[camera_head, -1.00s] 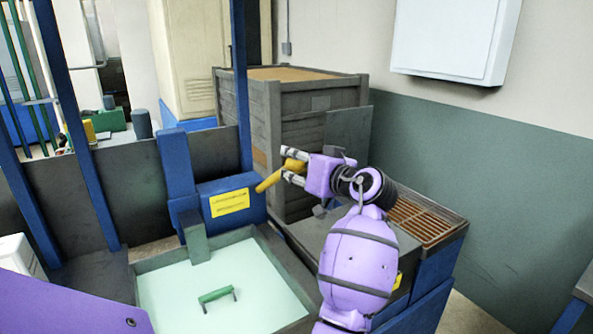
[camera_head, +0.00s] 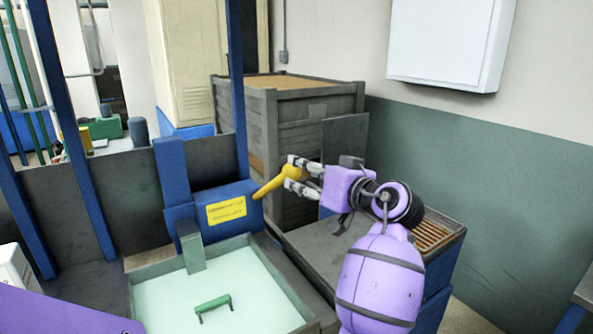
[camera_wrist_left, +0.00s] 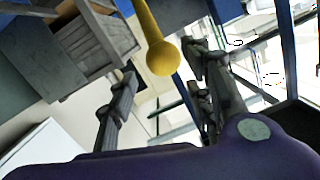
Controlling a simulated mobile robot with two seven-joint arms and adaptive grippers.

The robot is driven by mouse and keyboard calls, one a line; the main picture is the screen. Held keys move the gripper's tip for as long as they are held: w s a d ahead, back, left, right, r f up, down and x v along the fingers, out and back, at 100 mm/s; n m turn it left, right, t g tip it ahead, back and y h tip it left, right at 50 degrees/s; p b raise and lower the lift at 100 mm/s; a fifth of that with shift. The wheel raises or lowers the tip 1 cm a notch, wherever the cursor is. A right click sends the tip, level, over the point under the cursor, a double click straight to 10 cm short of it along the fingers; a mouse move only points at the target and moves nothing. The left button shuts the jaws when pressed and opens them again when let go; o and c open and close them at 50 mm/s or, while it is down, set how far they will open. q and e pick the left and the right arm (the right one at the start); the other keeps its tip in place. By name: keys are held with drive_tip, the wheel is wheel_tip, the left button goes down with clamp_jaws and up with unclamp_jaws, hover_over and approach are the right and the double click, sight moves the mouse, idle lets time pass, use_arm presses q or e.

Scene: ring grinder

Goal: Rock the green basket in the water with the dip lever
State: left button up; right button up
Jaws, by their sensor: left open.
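The yellow dip lever (camera_head: 271,188) sticks out up and to the right from a blue housing (camera_head: 216,211). My left gripper (camera_head: 290,171) is open at the lever's rounded end, with a finger on each side. In the left wrist view the lever's yellow knob (camera_wrist_left: 163,57) lies between the spread fingers (camera_wrist_left: 160,90), with gaps showing. The green basket handle (camera_head: 213,303) shows in the pale water of the tank (camera_head: 150,270); the basket's body cannot be made out. My right gripper is not in view.
A large grey crate (camera_head: 290,120) stands behind the lever. A grey bench (camera_head: 325,250) with an orange grate (camera_head: 435,235) lies right of the tank, under my arm. Blue posts (camera_head: 70,130) rise at the left. A white wall box (camera_head: 452,45) hangs at upper right.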

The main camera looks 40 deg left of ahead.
use_arm(q)
drive_tip(key=v, duration=0.6)
drive_tip(key=shift+d, duration=0.3)
drive_tip(key=shift+o, duration=0.2)
drive_tip(key=shift+r, duration=0.1)
